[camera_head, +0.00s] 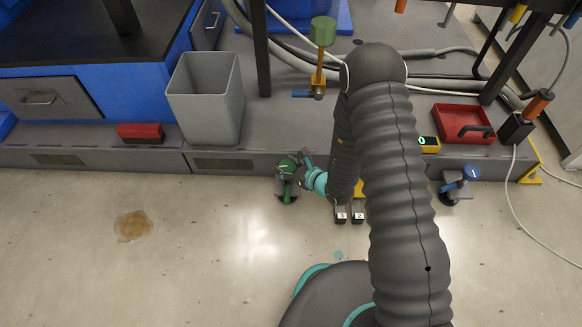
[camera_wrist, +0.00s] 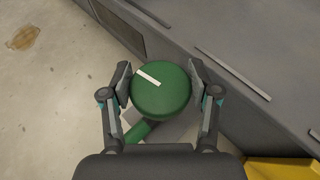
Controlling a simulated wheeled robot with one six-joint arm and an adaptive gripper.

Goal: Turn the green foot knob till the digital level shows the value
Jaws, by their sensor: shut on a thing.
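The green foot knob (camera_wrist: 163,92) is round, with a white mark pointing to its upper left in the wrist view. My gripper (camera_wrist: 160,84) has one finger on each side of the knob and is shut on it. In the head view the knob (camera_head: 287,166) sits low at the front edge of the grey base, with my gripper (camera_head: 305,164) at its right side. The digital level (camera_head: 429,144) is a small yellow device with a green-lit display, right of my arm. Its reading is too small to make out.
A blue foot knob (camera_head: 471,172) stands further right. A grey bin (camera_head: 207,105), a red box (camera_head: 140,132) and a red tray (camera_head: 461,122) rest on the base. A brown spill (camera_head: 133,225) marks the floor at left. Cables run along the back. The front floor is largely clear.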

